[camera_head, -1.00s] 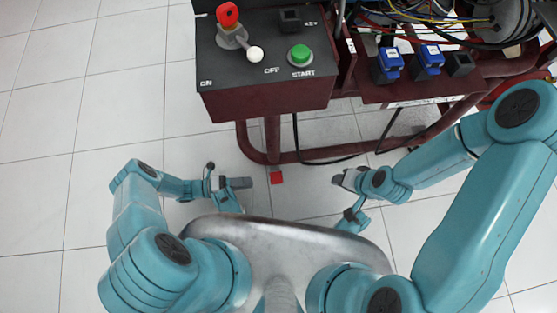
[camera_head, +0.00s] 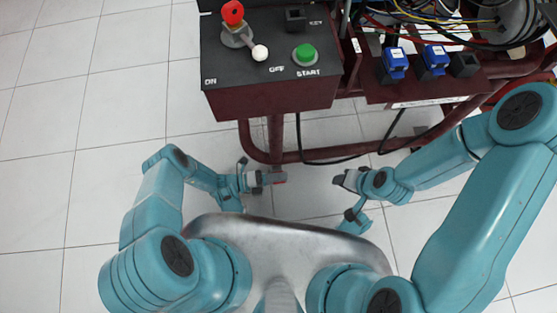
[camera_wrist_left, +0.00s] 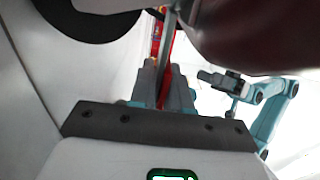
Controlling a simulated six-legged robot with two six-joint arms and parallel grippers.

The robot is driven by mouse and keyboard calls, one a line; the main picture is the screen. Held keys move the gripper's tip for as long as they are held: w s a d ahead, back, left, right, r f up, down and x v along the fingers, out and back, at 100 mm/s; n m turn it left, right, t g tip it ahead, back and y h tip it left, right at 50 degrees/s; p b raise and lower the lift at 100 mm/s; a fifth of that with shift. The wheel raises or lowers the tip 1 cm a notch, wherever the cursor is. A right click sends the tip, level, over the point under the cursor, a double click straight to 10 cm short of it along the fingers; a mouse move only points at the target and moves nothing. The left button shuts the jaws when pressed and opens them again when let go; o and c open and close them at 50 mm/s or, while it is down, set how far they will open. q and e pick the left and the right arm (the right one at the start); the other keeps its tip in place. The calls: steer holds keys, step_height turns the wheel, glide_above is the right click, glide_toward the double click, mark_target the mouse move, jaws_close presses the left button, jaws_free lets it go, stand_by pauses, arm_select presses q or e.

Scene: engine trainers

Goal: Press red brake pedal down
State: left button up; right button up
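The red brake pedal (camera_head: 280,182) is low in front of the engine stand in the head view. Only a small red edge of it shows past my left gripper. My left gripper (camera_head: 274,177) points right and lies over or right at the pedal; I cannot tell whether they touch. In the left wrist view, a red part and a metal rod (camera_wrist_left: 170,35) show beyond and between its grey fingers (camera_wrist_left: 165,92). How far apart these fingers are is unclear. My right gripper (camera_head: 342,179) hangs to the right of the pedal, apart from it, its opening unclear.
A dark red tube frame (camera_head: 330,156) and black cable run behind the pedal. Tiled floor (camera_head: 110,120) is clear at left.

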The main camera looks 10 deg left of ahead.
arm_select(q)
jaws_close()
steer(key=m, duration=0.1)
steer(key=f+m, duration=0.1)
steer(key=shift+f+m, duration=0.3)
steer(key=shift+m, duration=0.1)
steer(key=shift+w+f+m, duration=0.15)
steer(key=shift+f+m, duration=0.25)
steer(key=shift+m, duration=0.4)
steer(key=o, duration=0.6)
jaws_free()
